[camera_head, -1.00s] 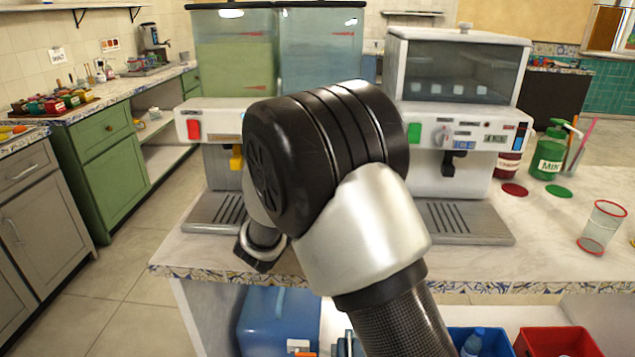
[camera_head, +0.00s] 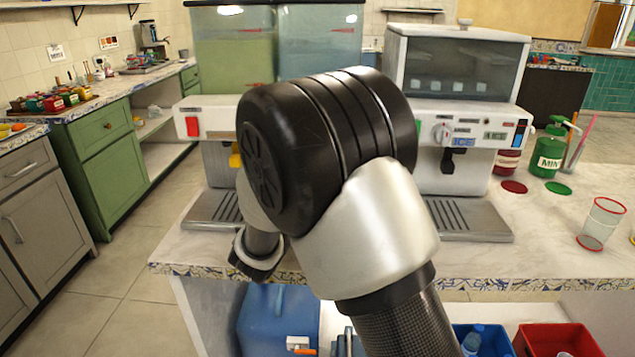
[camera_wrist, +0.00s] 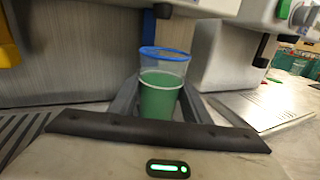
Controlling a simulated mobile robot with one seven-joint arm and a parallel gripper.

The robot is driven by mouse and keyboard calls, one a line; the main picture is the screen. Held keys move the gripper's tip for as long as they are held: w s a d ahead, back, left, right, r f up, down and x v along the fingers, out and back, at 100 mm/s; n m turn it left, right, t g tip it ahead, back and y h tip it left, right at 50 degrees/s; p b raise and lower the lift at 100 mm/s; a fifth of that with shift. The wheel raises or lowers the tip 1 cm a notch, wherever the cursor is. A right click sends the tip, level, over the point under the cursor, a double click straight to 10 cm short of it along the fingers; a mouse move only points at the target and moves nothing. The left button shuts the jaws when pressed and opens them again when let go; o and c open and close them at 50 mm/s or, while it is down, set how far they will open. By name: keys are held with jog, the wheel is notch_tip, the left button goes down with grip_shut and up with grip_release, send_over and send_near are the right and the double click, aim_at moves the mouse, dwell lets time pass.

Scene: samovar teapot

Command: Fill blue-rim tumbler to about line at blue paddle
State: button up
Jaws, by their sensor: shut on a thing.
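The blue-rim tumbler (camera_wrist: 161,82) stands upright between the fingers of my gripper (camera_wrist: 158,104) in the wrist view. My gripper is shut on it. Green liquid (camera_wrist: 160,98) fills the lower part of the tumbler and leaves clear space under the blue rim. A pale line rings the tumbler near the top of the liquid; their exact relation is hard to tell. A dark part (camera_wrist: 162,10) hangs above the tumbler; I cannot tell whether it is the blue paddle. In the head view my arm hides the tumbler, gripper and blue paddle.
The two-tank dispenser (camera_head: 220,60) has a yellow paddle (camera_wrist: 8,42) left of the tumbler. An ice machine (camera_head: 455,100) stands to the right. A red-rim tumbler (camera_head: 602,222), a green bottle (camera_head: 548,155) and coloured discs are on the counter (camera_head: 535,240) at right.

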jog(key=shift+s, duration=1.05)
jog(key=shift+a, duration=0.1)
jog(key=s, duration=1)
jog(key=shift+a, duration=0.15)
dwell(0.4)
